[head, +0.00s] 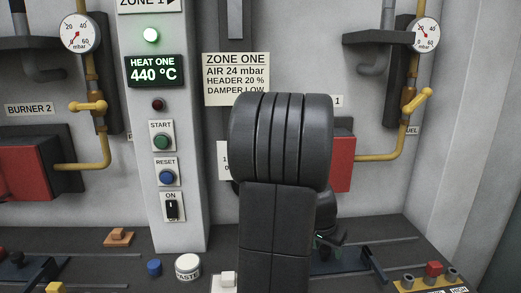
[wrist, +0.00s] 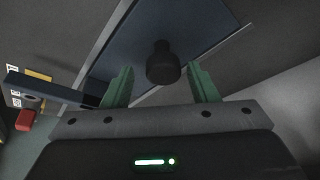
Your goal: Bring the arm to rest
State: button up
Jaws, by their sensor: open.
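My gripper (wrist: 161,70) shows in the wrist view with its two green fingers apart. A dark round knob (wrist: 163,62) on a dark slanted plate (wrist: 200,22) shows between the fingers. It appears to stand beyond them, and I cannot tell whether either finger touches it. In the head view my own black arm fills the middle and hides most of my gripper and the panel behind.
A control column (head: 178,225) carries a lit display (head: 155,70) reading 440 °C, with buttons and a switch below. On the console are a blue knob (head: 154,267), a white paste jar (head: 188,266) and a red knob (head: 433,268). Yellow pipes with gauges flank both sides.

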jog(key=shift+a, duration=0.25)
jog(key=shift+s+a+r+b, duration=0.1)
jog(key=shift+a+b, duration=0.2)
jog(key=v, duration=1.3)
jog(key=x, duration=1.3)
jog(key=p, duration=0.3)
send_over(345, 255)
jog(key=s+a, duration=0.2)
jog(key=a, duration=0.1)
jog(key=shift+w+d, duration=0.1)
jog(key=shift+d+p, duration=0.35)
jog(key=shift+d, duration=0.4)
